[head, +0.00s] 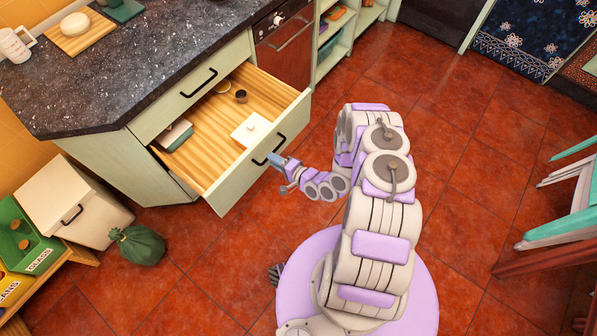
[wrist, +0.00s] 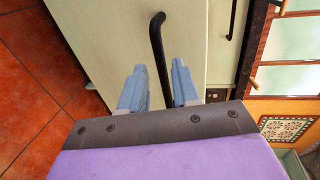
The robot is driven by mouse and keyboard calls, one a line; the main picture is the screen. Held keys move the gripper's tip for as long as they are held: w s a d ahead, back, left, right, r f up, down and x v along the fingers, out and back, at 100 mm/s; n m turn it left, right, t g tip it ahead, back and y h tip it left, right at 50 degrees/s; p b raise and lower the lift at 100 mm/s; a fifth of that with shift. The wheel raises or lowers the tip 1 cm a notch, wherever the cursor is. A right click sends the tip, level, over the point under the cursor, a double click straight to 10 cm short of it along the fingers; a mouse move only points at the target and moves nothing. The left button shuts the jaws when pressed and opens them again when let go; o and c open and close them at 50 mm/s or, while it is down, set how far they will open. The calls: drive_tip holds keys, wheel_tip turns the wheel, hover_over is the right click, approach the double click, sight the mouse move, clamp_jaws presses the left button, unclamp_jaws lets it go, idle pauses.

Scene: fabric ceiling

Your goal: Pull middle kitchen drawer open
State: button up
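The kitchen drawer (head: 237,175) below the closed top drawer (head: 178,104) stands well open, its wooden inside showing. Its front carries a black bar handle (head: 276,146). My gripper (head: 279,164) is at this handle, just outside the drawer front. In the wrist view the black handle (wrist: 157,40) runs between the two blue fingers of my gripper (wrist: 159,68). Gaps show on both sides of the bar, so the fingers look open around it. The pale drawer front (wrist: 105,50) fills much of that view. The handle's lower end is hidden by my gripper.
The drawer holds a white box (head: 250,128), a dark bowl (head: 241,96) and a grey-green container (head: 174,135). A green bag (head: 137,245) and a white bin (head: 73,203) stand at the left. Chairs (head: 570,215) stand at the right. Tiled floor (head: 470,160) lies clear between.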

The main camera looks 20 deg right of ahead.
drive_tip(key=p+v, duration=0.1)
drive_tip(key=v, duration=1.3)
drive_tip(key=shift+w, duration=0.1)
